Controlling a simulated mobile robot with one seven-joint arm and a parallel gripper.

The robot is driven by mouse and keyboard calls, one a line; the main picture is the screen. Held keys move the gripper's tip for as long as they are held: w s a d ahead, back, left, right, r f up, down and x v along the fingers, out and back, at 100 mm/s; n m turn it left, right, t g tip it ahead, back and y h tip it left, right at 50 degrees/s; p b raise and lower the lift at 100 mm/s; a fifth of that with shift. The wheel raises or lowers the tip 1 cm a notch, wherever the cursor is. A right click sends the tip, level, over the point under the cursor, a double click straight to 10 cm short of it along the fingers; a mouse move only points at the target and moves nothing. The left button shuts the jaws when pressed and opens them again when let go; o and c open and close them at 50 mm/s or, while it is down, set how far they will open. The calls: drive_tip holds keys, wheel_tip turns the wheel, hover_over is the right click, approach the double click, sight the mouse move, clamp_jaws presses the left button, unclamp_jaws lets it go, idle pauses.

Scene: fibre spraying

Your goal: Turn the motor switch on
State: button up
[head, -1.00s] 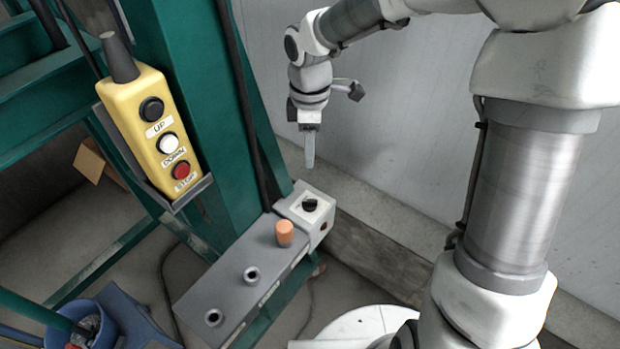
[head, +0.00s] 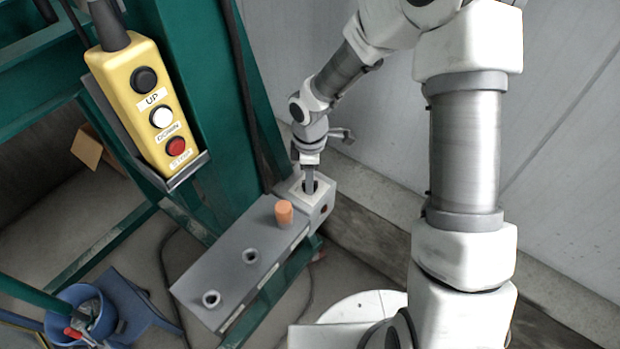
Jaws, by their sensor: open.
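The switch box (head: 322,203) is a light grey box at the far right end of a grey shelf (head: 215,272). A black rotary knob (head: 304,186) sits on its top face. I take it to be the motor switch. My gripper (head: 309,188) points down, with its fingertips at the knob. The fingers hide most of the knob, and I cannot tell whether they touch it. The gripper is open.
An orange cylinder (head: 284,212) stands on the shelf just left of the box, close to my gripper. Two empty round sockets are further left. A yellow pendant (head: 145,105) with UP, DOWN and a red button hangs on the green frame. A blue bucket (head: 85,318) stands at lower left.

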drive_tip(key=shift+f, duration=0.15)
clamp_jaws()
drive_tip(key=shift+m, duration=0.4)
drive_tip(key=m+b, duration=0.2)
drive_tip(key=m, duration=0.1)
drive_tip(key=shift+f, duration=0.1)
drive_tip(key=m+b, duration=0.1)
drive_tip(key=m, duration=0.2)
drive_tip(key=shift+m+b, duration=0.3)
drive_tip(key=shift+b, duration=0.05)
drive_tip(key=m+b, duration=0.2)
drive_tip(key=m, duration=0.4)
drive_tip(key=shift+s+m, duration=0.1)
drive_tip(key=shift+m, duration=0.3)
unclamp_jaws()
